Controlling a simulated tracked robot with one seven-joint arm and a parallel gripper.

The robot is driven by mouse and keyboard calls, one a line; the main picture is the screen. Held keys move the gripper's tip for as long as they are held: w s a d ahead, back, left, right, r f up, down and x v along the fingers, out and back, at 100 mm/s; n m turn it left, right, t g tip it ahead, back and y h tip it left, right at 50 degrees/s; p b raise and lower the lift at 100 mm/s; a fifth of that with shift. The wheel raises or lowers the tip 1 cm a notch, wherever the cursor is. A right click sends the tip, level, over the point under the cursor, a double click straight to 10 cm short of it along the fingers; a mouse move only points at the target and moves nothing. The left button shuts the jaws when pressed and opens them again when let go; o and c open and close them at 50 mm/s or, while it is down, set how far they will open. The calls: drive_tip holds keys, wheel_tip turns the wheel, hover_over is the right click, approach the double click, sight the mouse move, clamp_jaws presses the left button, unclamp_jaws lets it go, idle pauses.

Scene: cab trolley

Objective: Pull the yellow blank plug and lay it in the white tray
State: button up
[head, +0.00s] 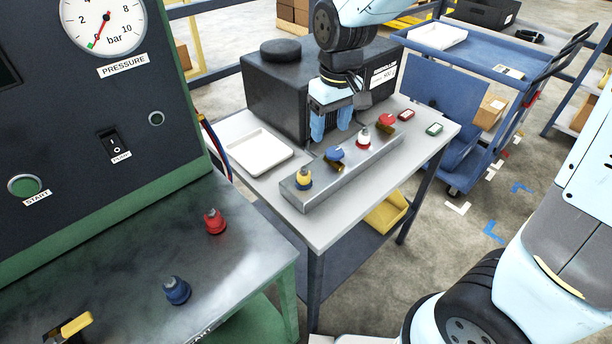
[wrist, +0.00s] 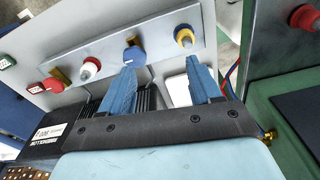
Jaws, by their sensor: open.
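The yellow plug (head: 303,180) stands at the near left end of a grey metal rail (head: 325,186) on the grey table. The white tray (head: 258,154) lies flat and empty on the table, left of the rail. In the wrist view part of the tray (wrist: 177,90) shows between and behind the fingers. My gripper (head: 331,128) is open and empty, pointing down near the rail's back side. In the wrist view my fingers (wrist: 162,72) are apart, with the yellow plug beyond them.
The rail also carries a blue knob with brass (head: 334,154), a red-and-white plug (head: 364,138) and a red knob with brass (head: 386,122). A black box (head: 290,90) stands behind my gripper. A green-framed gauge panel (head: 80,130) rises at left. A blue trolley (head: 435,120) stands right.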

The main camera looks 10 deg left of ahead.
drive_tip(key=n, duration=0.2)
hover_over(304, 168)
drive_tip(key=shift+g+h, duration=0.3)
wheel_tip(304, 168, down, 5)
drive_tip(key=shift+a+r, duration=0.1)
drive_tip(key=shift+f, duration=4.55)
clamp_jaws()
drive_tip(key=shift+w+r, duration=0.1)
drive_tip(key=shift+r, duration=0.1)
